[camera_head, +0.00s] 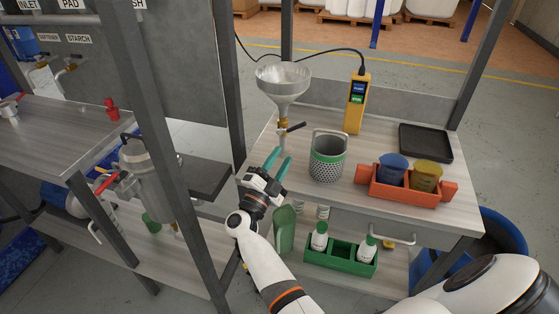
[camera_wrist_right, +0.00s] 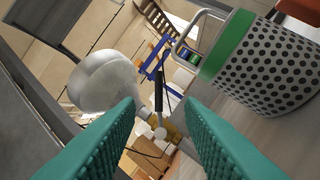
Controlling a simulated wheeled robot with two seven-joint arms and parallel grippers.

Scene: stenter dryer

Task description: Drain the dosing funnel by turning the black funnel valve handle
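The steel dosing funnel (camera_head: 283,82) stands at the back left of the right-hand table, with a brass fitting under its cone. The black funnel valve handle (camera_head: 295,127) sticks out to the right below it. My right gripper (camera_head: 279,160) is open and empty, its teal fingers pointing up toward the valve, short of the handle. In the right wrist view the funnel (camera_wrist_right: 108,82) is left of centre, and the black handle (camera_wrist_right: 158,92) shows in the gap beyond the two fingers. The funnel's outlet is partly hidden by the left finger there. My left gripper is not in view.
A perforated basket with a green band (camera_head: 328,160) stands close right of my gripper. A yellow handheld device (camera_head: 357,103), a black tray (camera_head: 425,142) and an orange holder (camera_head: 405,194) with two jars sit farther right. A grey frame post (camera_head: 226,80) rises left of the funnel.

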